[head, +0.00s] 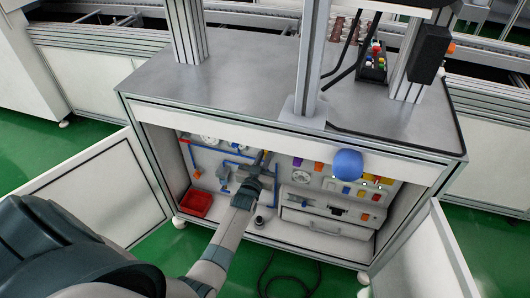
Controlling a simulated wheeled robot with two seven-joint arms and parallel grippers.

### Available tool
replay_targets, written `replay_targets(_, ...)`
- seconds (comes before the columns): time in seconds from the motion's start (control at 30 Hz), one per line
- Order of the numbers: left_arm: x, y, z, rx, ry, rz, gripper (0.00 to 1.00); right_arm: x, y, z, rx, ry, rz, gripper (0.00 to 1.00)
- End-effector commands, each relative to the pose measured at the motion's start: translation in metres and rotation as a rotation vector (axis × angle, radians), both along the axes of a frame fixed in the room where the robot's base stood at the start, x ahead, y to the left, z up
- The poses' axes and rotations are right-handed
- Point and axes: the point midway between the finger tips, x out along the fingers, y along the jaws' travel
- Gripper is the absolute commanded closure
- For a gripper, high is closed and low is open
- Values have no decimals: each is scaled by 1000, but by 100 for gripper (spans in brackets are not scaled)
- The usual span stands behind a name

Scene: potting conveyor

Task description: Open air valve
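The cabinet under the steel worktop is open, and a pneumatic panel (204,157) with blue tubing and round gauges lines its back wall. My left arm comes in from the lower left and reaches into the cabinet. My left gripper (263,158) is at the middle of the panel, by the right end of the blue tubing. It is small here, and I cannot tell whether its fingers are open or touch anything. A blue and grey fitting (223,174) sits on the panel left of the gripper. I cannot make out for sure which part is the air valve. My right gripper is not in view.
Cabinet doors stand open at left (100,195) and right (436,255). A red bin (196,204) is on the cabinet floor at left. A blue ball (346,163) shows before the worktop's front edge. A black cable (285,268) lies on the green floor.

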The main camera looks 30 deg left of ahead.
Motion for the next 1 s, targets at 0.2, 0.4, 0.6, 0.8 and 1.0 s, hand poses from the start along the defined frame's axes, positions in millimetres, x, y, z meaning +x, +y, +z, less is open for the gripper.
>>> replay_targets(0.2,-1,-1,-3,9,8,-1,100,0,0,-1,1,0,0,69)
replay_targets(0.4,-1,-1,-3,9,8,-1,100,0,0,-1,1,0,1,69)
replay_targets(0.6,-1,-1,-2,9,6,-1,70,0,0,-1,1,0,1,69)
replay_targets(0.8,-1,-1,-1,9,4,0,70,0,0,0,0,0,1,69)
replay_targets(1.0,-8,-2,-2,9,5,0,70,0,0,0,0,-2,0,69)
